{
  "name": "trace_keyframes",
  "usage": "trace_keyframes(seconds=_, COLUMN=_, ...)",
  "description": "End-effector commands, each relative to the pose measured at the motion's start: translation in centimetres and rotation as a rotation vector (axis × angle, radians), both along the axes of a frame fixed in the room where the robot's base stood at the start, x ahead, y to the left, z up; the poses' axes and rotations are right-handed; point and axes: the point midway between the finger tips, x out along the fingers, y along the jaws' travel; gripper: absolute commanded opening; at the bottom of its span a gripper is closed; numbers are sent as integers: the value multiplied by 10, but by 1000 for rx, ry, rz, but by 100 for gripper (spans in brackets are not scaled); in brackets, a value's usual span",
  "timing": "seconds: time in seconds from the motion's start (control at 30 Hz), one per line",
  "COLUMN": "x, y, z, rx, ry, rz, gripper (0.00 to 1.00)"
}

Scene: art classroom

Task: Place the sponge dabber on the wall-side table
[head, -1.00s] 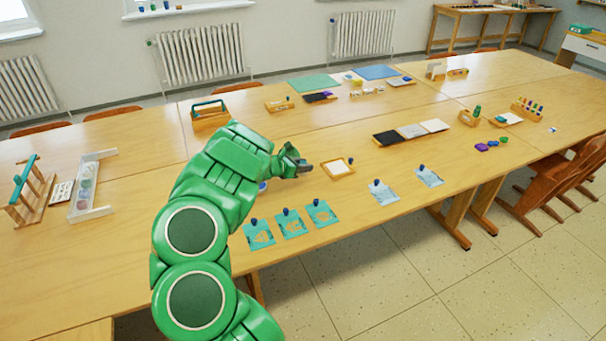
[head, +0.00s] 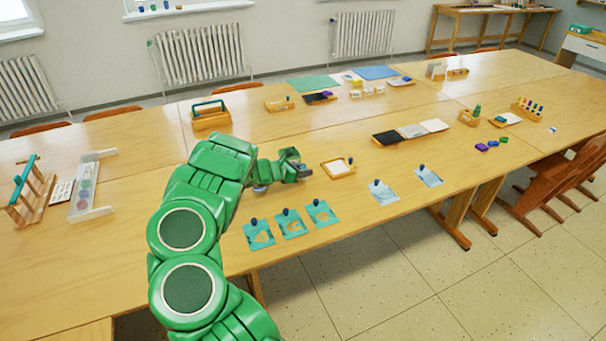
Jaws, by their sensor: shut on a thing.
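My green arm reaches over the near classroom table, and my gripper (head: 300,166) is just left of a small wooden tray (head: 325,171) with a white sheet. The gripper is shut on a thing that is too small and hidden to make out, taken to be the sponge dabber. Other dark blue-knobbed dabbers stand on teal cards (head: 290,224) and pale blue cards (head: 382,192) along the table's near edge, and one (head: 351,160) is beside the tray. A wooden wall-side table (head: 490,11) stands against the back wall at upper right.
Wooden chairs (head: 550,180) stand at the right side. Tiled floor (head: 400,290) is open in front.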

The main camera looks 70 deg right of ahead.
Motion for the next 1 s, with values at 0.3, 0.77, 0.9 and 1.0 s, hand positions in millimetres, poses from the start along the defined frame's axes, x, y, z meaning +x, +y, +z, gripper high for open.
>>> trace_keyframes(seconds=0.3, x=0, y=0, z=-16, rx=1, ry=-1, rz=0, gripper=6)
trace_keyframes(seconds=0.77, x=0, y=0, z=-18, rx=2, ry=-1, rz=1, gripper=60)
trace_keyframes(seconds=0.9, x=0, y=0, z=-18, rx=2, ry=-1, rz=1, gripper=60)
trace_keyframes(seconds=1.0, x=0, y=0, z=-18, rx=2, ry=-1, rz=1, gripper=60)
